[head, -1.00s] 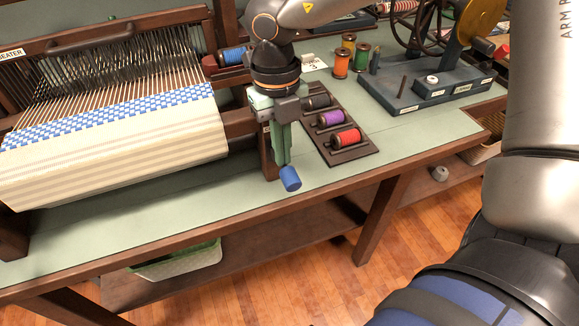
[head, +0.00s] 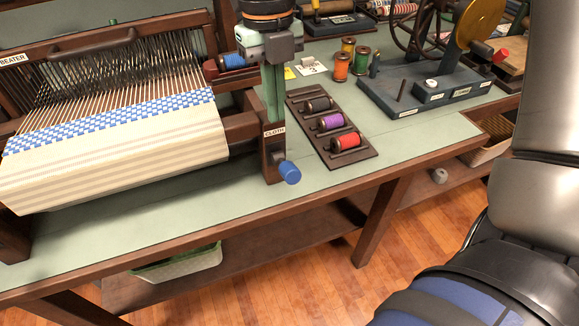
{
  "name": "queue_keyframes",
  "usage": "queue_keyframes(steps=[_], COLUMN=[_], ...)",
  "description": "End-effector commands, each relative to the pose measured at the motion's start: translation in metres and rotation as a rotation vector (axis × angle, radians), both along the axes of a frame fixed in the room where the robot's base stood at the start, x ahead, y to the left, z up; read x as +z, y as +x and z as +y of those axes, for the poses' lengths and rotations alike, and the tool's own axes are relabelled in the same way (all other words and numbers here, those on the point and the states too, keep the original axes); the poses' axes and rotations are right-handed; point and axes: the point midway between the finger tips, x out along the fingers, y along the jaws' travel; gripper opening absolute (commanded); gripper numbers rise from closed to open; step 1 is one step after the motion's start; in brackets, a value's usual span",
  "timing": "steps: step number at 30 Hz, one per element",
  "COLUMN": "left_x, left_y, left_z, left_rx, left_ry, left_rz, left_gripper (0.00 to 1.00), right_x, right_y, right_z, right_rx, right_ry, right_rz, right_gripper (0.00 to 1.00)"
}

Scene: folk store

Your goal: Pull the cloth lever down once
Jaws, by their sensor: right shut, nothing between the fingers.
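The cloth lever, with a blue knob (head: 289,172), sits low on the front of the dark wooden post at the loom's right end. It slants down and out towards the table's front edge. A white CLOTH label (head: 274,132) is on the post above it. My right gripper (head: 274,118) points down in front of the upper post, its green fingers shut and empty. Its fingertips are just above the label, clear of the blue knob. The loom's cloth (head: 110,155), cream with a blue checked band, lies at the left. My left gripper is not in view.
A dark rack (head: 356,156) with several thread spools is to the right of the post. Orange and green spools (head: 342,66) and a winder base (head: 410,96) stand further back. The green tabletop (head: 215,212) in front is clear. A bin (head: 180,263) is below.

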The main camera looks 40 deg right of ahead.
Motion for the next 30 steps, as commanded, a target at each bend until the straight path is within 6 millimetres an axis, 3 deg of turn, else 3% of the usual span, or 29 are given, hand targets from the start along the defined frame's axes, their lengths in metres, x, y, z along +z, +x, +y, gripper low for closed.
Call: queue_keyframes(steps=[3, 9, 30], left_x=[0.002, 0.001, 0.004], left_y=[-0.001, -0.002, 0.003], left_z=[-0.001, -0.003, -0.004], left_rx=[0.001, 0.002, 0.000], left_ry=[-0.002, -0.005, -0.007], left_rz=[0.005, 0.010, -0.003], left_gripper=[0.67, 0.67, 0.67], right_x=[0.021, 0.037, 0.037], right_y=[0.002, 0.004, 0.004], right_z=[0.000, 0.000, -0.001], right_rx=[0.000, 0.001, 0.000], right_ry=[0.002, 0.001, 0.001], right_rz=[-0.002, -0.001, 0.000], right_gripper=[0.00, 0.00, 0.00])
